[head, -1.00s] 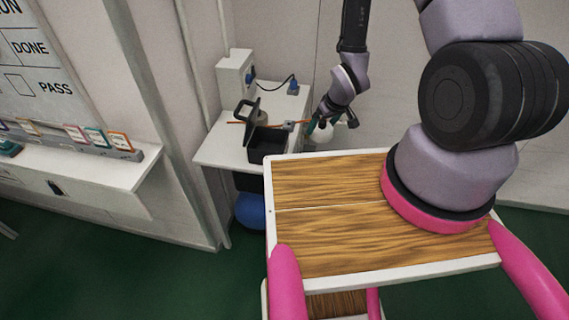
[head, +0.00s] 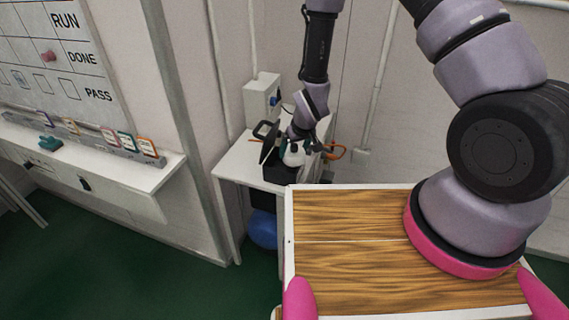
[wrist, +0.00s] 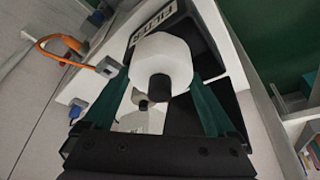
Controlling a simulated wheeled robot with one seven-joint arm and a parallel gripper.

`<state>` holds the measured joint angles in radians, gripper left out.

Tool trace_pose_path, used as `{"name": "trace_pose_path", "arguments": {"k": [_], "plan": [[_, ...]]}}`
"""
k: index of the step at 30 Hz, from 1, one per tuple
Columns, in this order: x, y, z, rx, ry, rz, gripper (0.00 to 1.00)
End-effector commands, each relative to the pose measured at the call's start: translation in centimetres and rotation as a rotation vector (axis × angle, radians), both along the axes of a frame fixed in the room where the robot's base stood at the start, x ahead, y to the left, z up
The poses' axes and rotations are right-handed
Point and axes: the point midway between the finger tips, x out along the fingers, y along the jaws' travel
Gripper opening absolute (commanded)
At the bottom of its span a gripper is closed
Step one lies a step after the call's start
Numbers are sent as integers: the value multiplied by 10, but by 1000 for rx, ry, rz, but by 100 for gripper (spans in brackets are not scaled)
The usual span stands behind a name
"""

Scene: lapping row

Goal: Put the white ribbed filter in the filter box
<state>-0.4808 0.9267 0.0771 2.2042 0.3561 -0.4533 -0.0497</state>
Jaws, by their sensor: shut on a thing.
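The white ribbed filter (wrist: 162,58) is between the green fingers of my gripper (wrist: 158,85) in the wrist view. It has a pale faceted body and a dark stub facing the camera. My gripper (head: 303,146) is shut on it; in the head view the white filter (head: 293,156) shows just above the black filter box (head: 280,174). The box is open, with its dark lid (head: 269,143) raised at the left. In the wrist view the black box (wrist: 195,122) lies behind and below the filter, with a FILTER label near the top. The box's inside is largely hidden.
The box stands on a small white bench (head: 240,164) by the wall. A grey-white wall unit (head: 262,98) is behind it. An orange cable loop (head: 338,152) is at the right. My wood-topped deck fills the foreground. A blue ball (head: 262,229) lies under the bench.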

Motion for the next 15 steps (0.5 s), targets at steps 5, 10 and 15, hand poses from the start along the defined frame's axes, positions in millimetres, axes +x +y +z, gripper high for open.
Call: {"name": "trace_pose_path", "arguments": {"k": [5,10,15], "plan": [[11,31,-3,-1,1,1,36],[10,28,-27,-1,2,-1,36],[10,28,-37,-1,1,0,36]]}}
